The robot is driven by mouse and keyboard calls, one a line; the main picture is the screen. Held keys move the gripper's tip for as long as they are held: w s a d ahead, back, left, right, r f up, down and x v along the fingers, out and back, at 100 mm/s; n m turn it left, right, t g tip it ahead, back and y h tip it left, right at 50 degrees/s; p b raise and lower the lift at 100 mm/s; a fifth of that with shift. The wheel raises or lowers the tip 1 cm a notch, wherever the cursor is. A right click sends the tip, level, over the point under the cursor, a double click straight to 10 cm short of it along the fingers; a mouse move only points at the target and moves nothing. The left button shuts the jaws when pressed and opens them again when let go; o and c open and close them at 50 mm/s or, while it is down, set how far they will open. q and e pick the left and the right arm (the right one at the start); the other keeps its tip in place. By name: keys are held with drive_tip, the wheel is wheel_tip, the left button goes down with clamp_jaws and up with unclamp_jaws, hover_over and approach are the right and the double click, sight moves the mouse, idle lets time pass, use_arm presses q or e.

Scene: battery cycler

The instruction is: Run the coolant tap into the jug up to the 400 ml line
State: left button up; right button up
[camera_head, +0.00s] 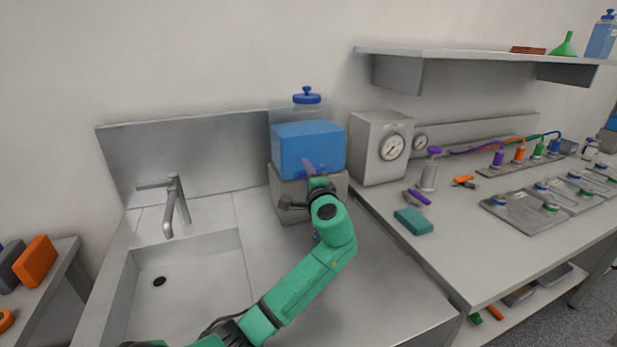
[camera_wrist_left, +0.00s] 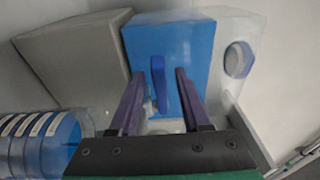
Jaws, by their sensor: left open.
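The blue coolant tank (camera_head: 305,145) sits on a grey block (camera_head: 335,188) at the back of the counter. In the left wrist view, a blue tap lever (camera_wrist_left: 159,85) stands out from the tank's blue front (camera_wrist_left: 178,42). My left gripper (camera_head: 313,168) is at the tank's front. In the wrist view its purple fingers (camera_wrist_left: 159,76) are apart, one on each side of the lever. A clear round jug (camera_wrist_left: 22,140) with white marked labels shows at the lower left there, with blue inside. I cannot read its level. In the head view my arm mostly hides the jug. My right gripper is not in view.
A steel sink (camera_head: 185,275) with a faucet (camera_head: 172,200) is left of the tank. A grey gauge box (camera_head: 375,150) stands close on the right. Beyond it, a bench holds a teal block (camera_head: 413,221) and several fittings. The counter right of my forearm is clear.

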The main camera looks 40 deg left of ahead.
use_arm(q)
drive_tip(key=p+v, duration=0.1)
drive_tip(key=v, duration=1.3)
drive_tip(key=shift+s+d+p, duration=0.15)
drive_tip(key=shift+d+p, duration=0.1)
drive_tip(key=shift+p, duration=0.15)
